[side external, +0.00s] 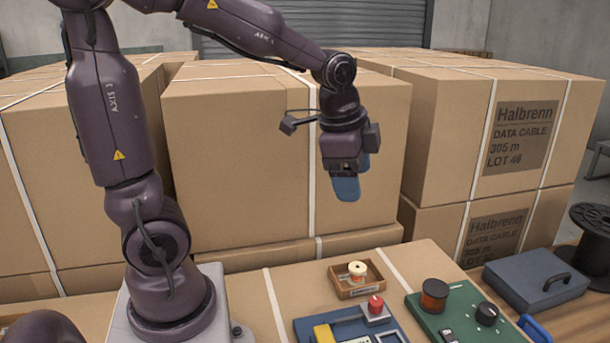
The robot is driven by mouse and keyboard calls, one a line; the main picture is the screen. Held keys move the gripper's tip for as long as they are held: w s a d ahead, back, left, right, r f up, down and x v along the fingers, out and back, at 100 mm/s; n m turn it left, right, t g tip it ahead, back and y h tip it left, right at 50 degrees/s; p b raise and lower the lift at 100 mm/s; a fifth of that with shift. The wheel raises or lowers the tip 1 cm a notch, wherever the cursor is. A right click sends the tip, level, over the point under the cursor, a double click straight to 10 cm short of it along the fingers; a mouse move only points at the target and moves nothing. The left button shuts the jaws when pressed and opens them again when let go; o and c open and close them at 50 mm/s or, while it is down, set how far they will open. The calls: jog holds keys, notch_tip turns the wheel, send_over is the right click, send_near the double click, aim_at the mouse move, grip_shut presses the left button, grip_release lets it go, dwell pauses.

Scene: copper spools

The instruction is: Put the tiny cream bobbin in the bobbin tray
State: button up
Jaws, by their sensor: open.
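A tiny cream bobbin (357,268) stands upright in a small wooden tray (345,293) on the cardboard surface, at the lower middle of the side external view. The tray has low walls and a pale label on its front. My gripper (347,190) hangs above and a little behind the tray in the picture, pointing down with blue fingers. It is open and clear of the bobbin, with nothing visible in it. The fingers overlap from this angle, so the gap between them is hidden.
A blue device with a red knob (376,305) sits just in front of the tray. A green panel (462,318) with knobs stands to its right. A blue lidded case (535,280) and a black spool (592,235) are farther right. Tall cardboard boxes (240,160) stand behind.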

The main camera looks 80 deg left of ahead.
jog(key=s+d+r+n+t, duration=0.1)
jog(key=s+d+n, duration=0.1)
jog(key=s, duration=0.3)
jog(key=s+d+r+n+t+h, duration=0.1)
jog(key=s+d+r+n, duration=0.1)
jog(key=s+n, duration=0.3)
jog(key=shift+d+r+t, duration=0.3)
jog(key=shift+d, duration=0.45)
